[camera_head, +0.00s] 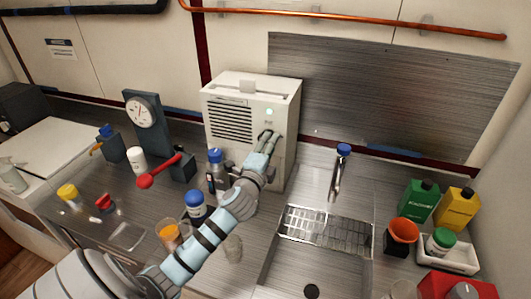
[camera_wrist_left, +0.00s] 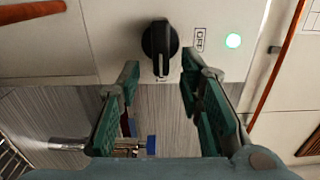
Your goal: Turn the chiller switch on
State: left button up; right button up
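The chiller (camera_head: 235,95) is a pale box with a dark vent grille, standing against the back wall in the head view. Its switch is a black rotary knob (camera_wrist_left: 160,46) in the wrist view, with its grip running up and down that picture. A small label (camera_wrist_left: 199,40) beside it seems to read OFF, turned sideways. My left gripper (camera_head: 269,138) is at the chiller's front. Its fingers (camera_wrist_left: 160,65) are apart, one either side of the knob, not visibly touching it.
A blue-capped bottle (camera_head: 215,165), a blue-lidded jar (camera_head: 195,205) and an orange-filled beaker (camera_head: 170,235) stand near my left arm. A dial gauge (camera_head: 143,108) stands left. The sink (camera_head: 330,262) and tap (camera_head: 336,175) lie right, with green and yellow containers (camera_head: 455,208) beyond.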

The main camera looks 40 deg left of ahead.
pick_arm(q)
jog(key=v, duration=1.1)
jog(key=shift+s, duration=0.15)
